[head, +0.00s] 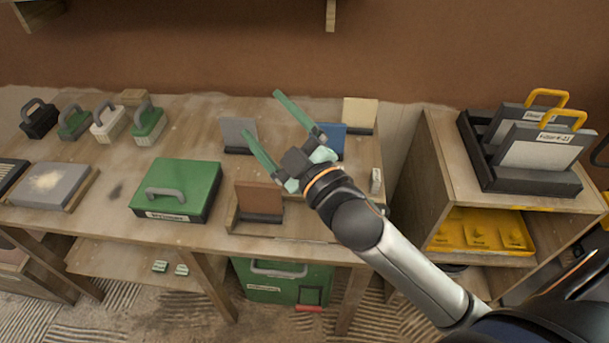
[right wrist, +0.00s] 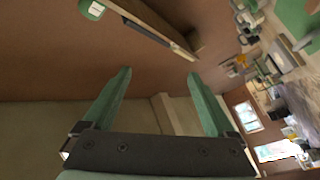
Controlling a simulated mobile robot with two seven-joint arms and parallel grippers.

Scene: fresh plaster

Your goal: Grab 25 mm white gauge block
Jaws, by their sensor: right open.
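A small whitish block (head: 376,181) stands upright at the right end of the workbench in the head view, close beside my right forearm. It looks like the white gauge block, but any marking on it is too small to read. My right gripper (head: 262,113) is above the bench, to the left of this block and apart from it. Its two green fingers are spread wide with nothing between them. They also show open and empty in the right wrist view (right wrist: 159,73), where I cannot make out the block. My left gripper is not in view.
Upright grey (head: 238,134), blue (head: 331,140), cream (head: 359,114) and brown (head: 259,198) panels surround my right gripper. A green case (head: 176,190) lies on the bench (head: 115,235). A wooden cabinet (head: 455,180) with a black rack (head: 530,180) stands at right.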

